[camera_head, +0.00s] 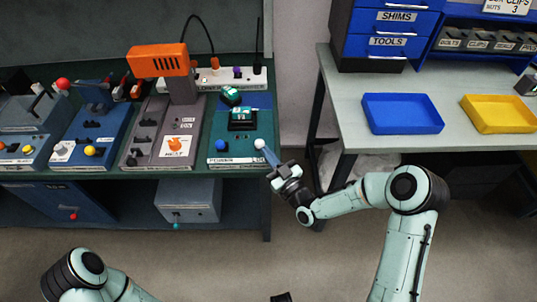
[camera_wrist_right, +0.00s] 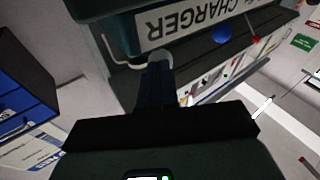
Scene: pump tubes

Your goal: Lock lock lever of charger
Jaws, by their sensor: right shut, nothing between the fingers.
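The charger (camera_head: 262,128) is a teal station at the right end of the dark bench, with a white label on its front edge. The label reads CHARGER upside down in the right wrist view (camera_wrist_right: 195,20). A pale knob (camera_head: 260,143), seemingly the lock lever's, is at its front right corner. My right gripper (camera_head: 270,158) is shut and empty, its tip at this knob. In the right wrist view a pale bent rod (camera_wrist_right: 122,60) meets the fingertips (camera_wrist_right: 158,65); contact is unclear. Only a dark tip, likely my left gripper (camera_head: 281,297), shows at the bottom edge.
A blue knob (camera_head: 221,145) is at the charger's front left. Other stations (camera_head: 160,135) stand to the left. A table with a blue tray (camera_head: 402,128) and a yellow tray (camera_head: 500,128) is right, across a gap.

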